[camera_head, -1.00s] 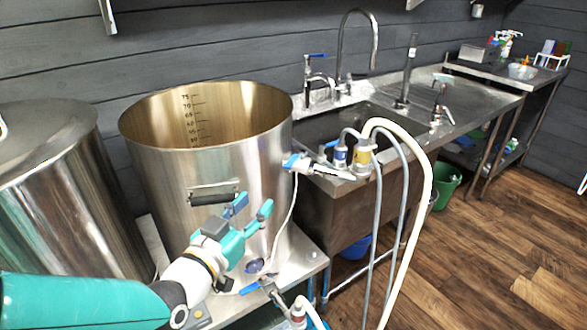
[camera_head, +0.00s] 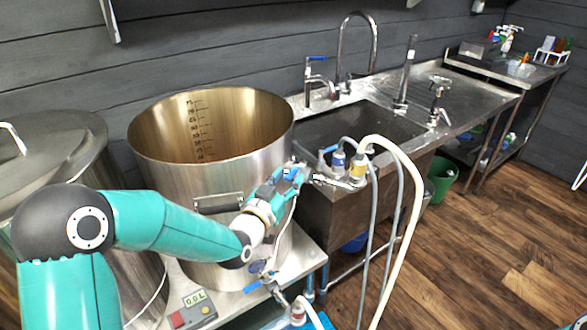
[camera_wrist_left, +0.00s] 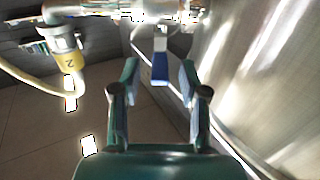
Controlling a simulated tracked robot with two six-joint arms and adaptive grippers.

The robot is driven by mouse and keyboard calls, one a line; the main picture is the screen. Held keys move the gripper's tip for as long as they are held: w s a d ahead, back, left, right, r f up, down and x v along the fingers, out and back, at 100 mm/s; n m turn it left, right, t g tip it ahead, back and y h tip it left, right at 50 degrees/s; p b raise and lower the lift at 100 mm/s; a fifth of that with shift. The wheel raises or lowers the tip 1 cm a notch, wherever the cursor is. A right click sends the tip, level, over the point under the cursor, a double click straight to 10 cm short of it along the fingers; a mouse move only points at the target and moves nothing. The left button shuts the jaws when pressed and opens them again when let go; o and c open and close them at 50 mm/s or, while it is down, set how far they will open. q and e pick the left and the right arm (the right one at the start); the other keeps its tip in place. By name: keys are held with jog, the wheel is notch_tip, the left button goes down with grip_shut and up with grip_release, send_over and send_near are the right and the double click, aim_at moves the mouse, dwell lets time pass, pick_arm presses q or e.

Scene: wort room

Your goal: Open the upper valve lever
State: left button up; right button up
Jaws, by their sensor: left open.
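The upper valve's blue lever (camera_wrist_left: 160,66) hangs from the valve in the left wrist view, ahead of and between my fingertips. My left gripper (camera_wrist_left: 157,85) is open around the line of the lever, with no clear contact visible. In the head view my left gripper (camera_head: 287,177) is at the right side of the open steel kettle (camera_head: 165,172), at the upper valve. There the fingers largely cover the lever. The valve's pipe leads right to hose fittings (camera_head: 358,168). My right gripper is not in view.
A lower valve with a blue lever (camera_head: 250,287) sits below, near the stand's front edge. A yellow-banded hose fitting (camera_wrist_left: 70,60) and pale hose are left of my gripper in the wrist view. The kettle wall (camera_wrist_left: 260,70) is close on the right. A sink (camera_head: 345,130) stands behind.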

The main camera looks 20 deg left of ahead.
aim_at(296, 170)
pick_arm(q)
jog(key=shift+w+d, duration=0.2)
jog(key=shift+w, duration=1.05)
grip_shut()
